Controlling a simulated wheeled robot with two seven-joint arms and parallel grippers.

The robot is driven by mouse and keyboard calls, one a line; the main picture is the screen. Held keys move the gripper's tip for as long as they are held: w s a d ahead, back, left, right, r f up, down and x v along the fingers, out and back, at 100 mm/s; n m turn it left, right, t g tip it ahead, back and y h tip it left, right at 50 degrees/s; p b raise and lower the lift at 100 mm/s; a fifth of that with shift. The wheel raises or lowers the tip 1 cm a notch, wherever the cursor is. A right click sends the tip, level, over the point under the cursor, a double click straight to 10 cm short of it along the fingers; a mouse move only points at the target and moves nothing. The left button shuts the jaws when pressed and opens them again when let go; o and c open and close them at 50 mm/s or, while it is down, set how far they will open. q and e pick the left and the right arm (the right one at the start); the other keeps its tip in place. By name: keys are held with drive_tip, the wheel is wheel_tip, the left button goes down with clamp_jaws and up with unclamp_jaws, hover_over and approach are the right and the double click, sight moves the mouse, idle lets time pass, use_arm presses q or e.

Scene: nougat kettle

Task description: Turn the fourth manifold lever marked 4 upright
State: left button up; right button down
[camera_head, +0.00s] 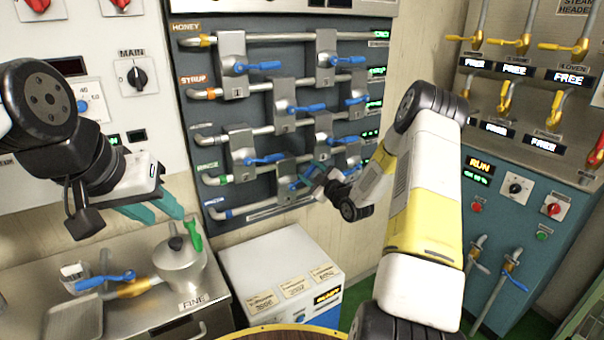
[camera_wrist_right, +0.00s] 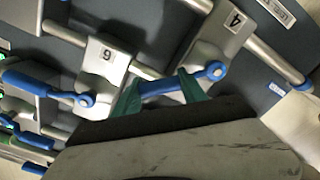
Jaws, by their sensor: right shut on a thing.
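The valve block marked 4 (camera_wrist_right: 208,45) sits on a pipe in the right wrist view, its number plate near the top. Its blue lever (camera_wrist_right: 160,88) runs left from the pivot, at an angle to the pipe. My right gripper (camera_wrist_right: 160,92) has its green fingers at either side of this lever and is shut on it. In the head view my right gripper (camera_head: 315,178) is at the lower middle of the manifold board and partly hides the lever. My left gripper (camera_head: 154,207) is open and empty above the steel counter, its teal fingers apart.
The valve block marked 6 (camera_wrist_right: 103,65) and its blue lever (camera_wrist_right: 40,85) are close beside my right gripper. Other blue levers (camera_head: 258,66) stick out above. A lidded pot (camera_head: 180,270) stands below my left gripper. A white cabinet (camera_head: 280,265) is below the board.

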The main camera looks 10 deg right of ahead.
drive_tip(key=a+r+n, duration=0.1)
drive_tip(key=n, duration=0.1)
drive_tip(key=a+n, duration=0.1)
drive_tip(key=shift+s+r+n, duration=0.35)
drive_tip(key=shift+r+n, duration=0.05)
drive_tip(key=shift+s+a+r+n, duration=0.15)
drive_tip(key=shift+a+n, duration=0.15)
drive_tip(key=shift+n, duration=0.15)
drive_tip(key=shift+s+a+r+n, duration=0.1)
drive_tip(key=shift+a+n, duration=0.15)
drive_tip(key=shift+n, duration=0.2)
drive_tip(key=shift+s+a+r+n, duration=0.15)
drive_tip(key=shift+a+n, duration=0.2)
drive_tip(key=shift+n, duration=0.2)
drive_tip(key=shift+s+a+r+n, duration=0.1)
drive_tip(key=shift+a+n, duration=0.25)
drive_tip(key=shift+n, duration=0.2)
drive_tip(key=shift+s+a+n, duration=0.2)
drive_tip(key=shift+a+n, duration=0.4)
drive_tip(key=shift+n, duration=0.4)
drive_tip(key=c, duration=0.6)
unclamp_jaws()
drive_tip(key=shift+c, duration=0.2)
drive_tip(key=shift+s, duration=0.15)
drive_tip(key=v, duration=0.7)
drive_tip(key=shift+s, duration=0.25)
